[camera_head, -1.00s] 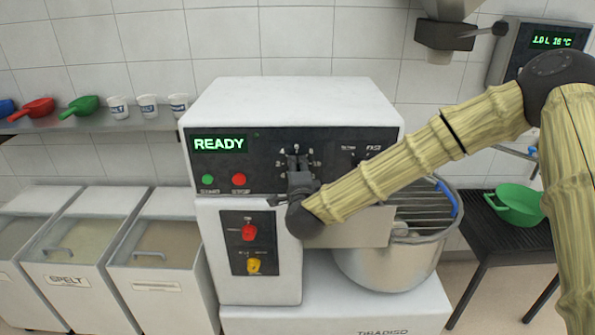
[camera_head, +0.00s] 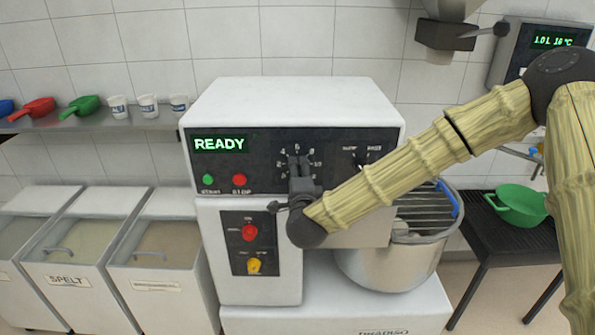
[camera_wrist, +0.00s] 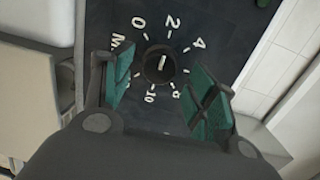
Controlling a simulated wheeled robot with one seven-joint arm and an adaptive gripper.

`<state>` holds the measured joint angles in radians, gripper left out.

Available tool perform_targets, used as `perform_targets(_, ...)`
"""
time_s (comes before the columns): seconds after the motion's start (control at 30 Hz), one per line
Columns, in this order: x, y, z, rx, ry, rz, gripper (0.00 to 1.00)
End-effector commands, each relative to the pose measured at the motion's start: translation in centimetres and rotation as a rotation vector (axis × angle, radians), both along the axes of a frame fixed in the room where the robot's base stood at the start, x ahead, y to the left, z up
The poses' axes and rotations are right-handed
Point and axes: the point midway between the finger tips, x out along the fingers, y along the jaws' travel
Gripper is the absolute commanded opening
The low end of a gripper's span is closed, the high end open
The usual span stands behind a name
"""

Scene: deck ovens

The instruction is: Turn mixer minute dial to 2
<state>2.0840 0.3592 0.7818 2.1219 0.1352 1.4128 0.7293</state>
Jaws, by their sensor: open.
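The mixer minute dial (camera_wrist: 160,64) is a round dark knob with a short white mark, ringed by white numerals on a black panel. In the wrist view, 0 is at its upper left, 2 at its upper right and 10 below. The mark lies roughly upright in that view; I cannot tell which end points. My gripper (camera_wrist: 160,72) is open, with green-padded fingers on either side of the dial, and no contact is clear. The mixer (camera_head: 290,100) display reads READY.
Green (camera_head: 208,180) and red (camera_head: 239,180) buttons sit left of the dial. Red (camera_head: 249,232) and yellow (camera_head: 254,265) knobs are on a lower panel. A steel bowl (camera_head: 385,268) is beneath my arm. Another marked dial area (camera_head: 362,155) lies to the right.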

Motion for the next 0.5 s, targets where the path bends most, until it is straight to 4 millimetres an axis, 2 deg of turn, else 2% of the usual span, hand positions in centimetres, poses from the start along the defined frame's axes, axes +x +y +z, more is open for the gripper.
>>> perform_targets(0.3,-5.9,-0.4,0.5,0.000,0.000,0.002,0.58)
perform_targets(0.5,-8.3,-0.6,0.7,0.000,-0.001,0.002,0.58)
